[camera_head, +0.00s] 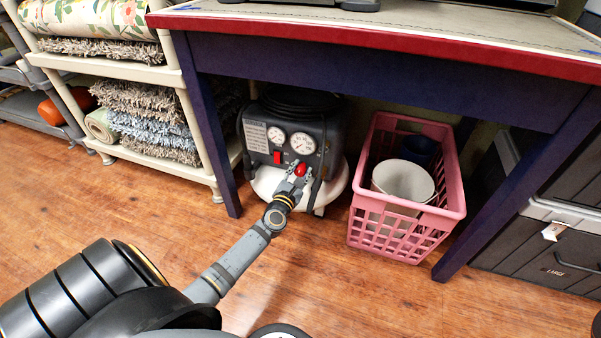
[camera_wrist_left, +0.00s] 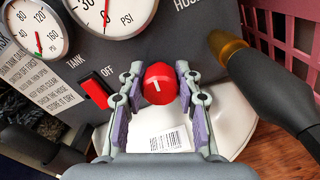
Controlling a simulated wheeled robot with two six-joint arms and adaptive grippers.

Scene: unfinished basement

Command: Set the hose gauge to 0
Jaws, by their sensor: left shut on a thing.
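The grey air compressor (camera_head: 326,132) stands on the floor under the table. In the head view the hose gauge (camera_head: 303,144) is small. A red round knob (camera_wrist_left: 160,84) with a white mark sits below it. My left gripper (camera_head: 299,178) is shut on the knob, one finger each side.
A red switch (camera_wrist_left: 97,92) marked OFF is left of the knob. A black hose fitting with a brass end (camera_wrist_left: 228,47) juts out at right. A pink crate (camera_head: 448,165) stands right of the compressor, a shelf (camera_head: 170,75) left. The table (camera_head: 380,60) overhangs it. The front floor is clear.

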